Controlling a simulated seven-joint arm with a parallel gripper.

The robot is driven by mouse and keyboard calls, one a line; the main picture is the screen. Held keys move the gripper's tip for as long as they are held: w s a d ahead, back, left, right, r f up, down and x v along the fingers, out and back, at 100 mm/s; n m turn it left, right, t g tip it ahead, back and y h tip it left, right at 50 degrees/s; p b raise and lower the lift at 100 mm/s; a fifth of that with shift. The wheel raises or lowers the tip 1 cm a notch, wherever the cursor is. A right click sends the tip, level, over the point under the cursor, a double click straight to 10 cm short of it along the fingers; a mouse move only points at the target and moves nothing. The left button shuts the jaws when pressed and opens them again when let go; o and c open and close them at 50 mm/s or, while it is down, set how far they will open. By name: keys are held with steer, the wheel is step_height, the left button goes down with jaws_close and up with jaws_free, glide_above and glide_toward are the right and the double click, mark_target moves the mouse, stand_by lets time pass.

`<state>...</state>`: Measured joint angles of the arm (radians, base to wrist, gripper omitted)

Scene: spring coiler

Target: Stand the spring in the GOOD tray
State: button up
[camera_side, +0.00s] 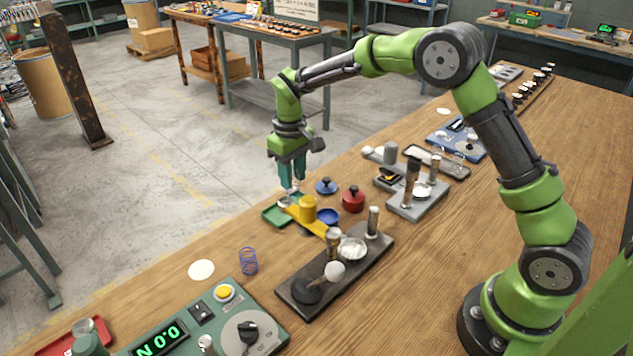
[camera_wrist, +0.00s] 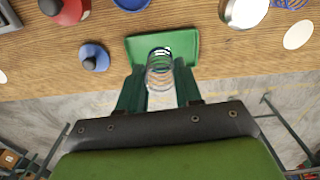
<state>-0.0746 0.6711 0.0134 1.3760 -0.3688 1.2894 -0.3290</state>
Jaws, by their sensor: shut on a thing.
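My gripper (camera_side: 291,182) is shut on a silver wire spring (camera_wrist: 159,70), which shows upright between the two green fingers in the wrist view (camera_wrist: 160,90). A small green tray (camera_wrist: 190,49) lies on the table just beyond the fingers, with the spring overlapping it in that view. In the side view the green tray (camera_side: 272,217) is below and slightly left of my gripper, partly hidden behind a yellow fixture. I see no readable label on it. I cannot tell whether the spring's lower end touches the tray.
The yellow fixture (camera_side: 307,208) stands close by. A blue knobbed piece (camera_side: 326,186) and a red one (camera_side: 353,199) are to the right. A blue spring (camera_side: 248,261) and a white disc (camera_side: 201,270) lie nearer the camera. The table edge runs near the tray.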

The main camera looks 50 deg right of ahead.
mark_target(288, 193)
steer(key=shift+w+a+f, duration=0.1)
steer(key=shift+w+f, duration=0.2)
steer(key=shift+f, duration=0.5)
steer(key=shift+w+d+f, duration=0.1)
steer(key=shift+w+f, duration=0.25)
steer(key=shift+f, duration=0.4)
steer(key=shift+w+a+f, duration=0.1)
steer(key=shift+w+f, duration=0.2)
steer(key=shift+f, duration=0.5)
steer(key=shift+f, duration=0.9)
stand_by(0.7)
steer(key=o, duration=1.3)
steer(key=shift+c, duration=0.2)
steer(key=shift+r, duration=0.15)
step_height(288, 193, up, 9)
